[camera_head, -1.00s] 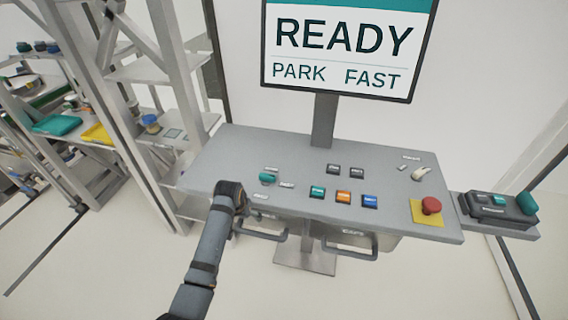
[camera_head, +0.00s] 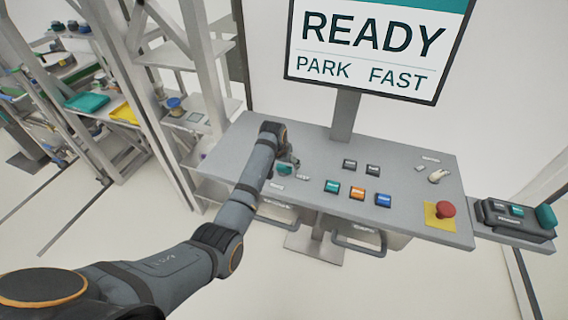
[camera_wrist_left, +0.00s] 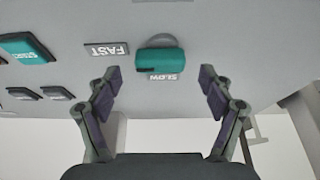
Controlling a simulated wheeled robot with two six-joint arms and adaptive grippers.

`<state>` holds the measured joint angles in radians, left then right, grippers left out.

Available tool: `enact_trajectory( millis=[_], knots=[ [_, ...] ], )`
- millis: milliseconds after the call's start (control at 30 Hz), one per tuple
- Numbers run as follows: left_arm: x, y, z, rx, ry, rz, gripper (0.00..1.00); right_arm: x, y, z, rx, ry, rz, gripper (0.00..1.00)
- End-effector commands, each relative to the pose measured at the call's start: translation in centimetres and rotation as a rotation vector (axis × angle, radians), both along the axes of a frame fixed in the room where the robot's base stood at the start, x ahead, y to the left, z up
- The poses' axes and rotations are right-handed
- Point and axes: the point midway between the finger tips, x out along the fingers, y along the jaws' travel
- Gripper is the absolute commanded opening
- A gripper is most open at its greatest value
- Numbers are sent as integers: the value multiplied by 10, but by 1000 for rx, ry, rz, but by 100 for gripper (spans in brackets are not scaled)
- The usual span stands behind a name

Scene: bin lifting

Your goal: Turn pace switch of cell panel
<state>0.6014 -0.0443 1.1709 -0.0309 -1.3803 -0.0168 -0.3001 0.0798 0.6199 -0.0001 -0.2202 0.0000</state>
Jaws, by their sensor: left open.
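The pace switch is a teal knob (camera_head: 285,169) on the left part of the grey cell panel (camera_head: 240,150). In the left wrist view the teal knob (camera_wrist_left: 160,61) lies ahead between my fingers, with a FAST label (camera_wrist_left: 107,50) to its left and a SLOW label (camera_wrist_left: 160,78) just below it. My left gripper (camera_wrist_left: 160,80) is open and empty, one finger on each side of the knob's line; I cannot tell whether either touches it. In the head view my left gripper (camera_head: 290,161) is small and partly hidden at the knob. My right gripper is not in view.
The screen (camera_head: 372,45) reads READY, PARK, FAST. Teal, orange (camera_head: 357,195) and blue buttons sit right of the knob, with two dark buttons behind. A red stop button (camera_head: 445,209) and a pale lever (camera_head: 438,176) are at right. Handles hang below the front edge.

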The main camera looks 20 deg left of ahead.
Motion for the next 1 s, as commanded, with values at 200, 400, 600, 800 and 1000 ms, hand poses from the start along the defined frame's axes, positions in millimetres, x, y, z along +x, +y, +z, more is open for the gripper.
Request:
enact_trajectory(
  millis=[200, 400, 600, 800, 1000],
  knots=[
    [9, 0, -20, 0, 1, 0, 81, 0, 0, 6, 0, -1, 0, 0],
    [10, 0, -24, 0, -1, 0, 81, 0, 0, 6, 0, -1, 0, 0],
    [10, 0, -24, 0, -1, 0, 70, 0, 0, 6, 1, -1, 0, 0],
    [10, 0, -24, 0, 0, 0, 43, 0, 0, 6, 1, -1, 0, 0],
    [10, 0, -24, 1, 0, 1, 27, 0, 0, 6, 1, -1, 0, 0]
  ],
)
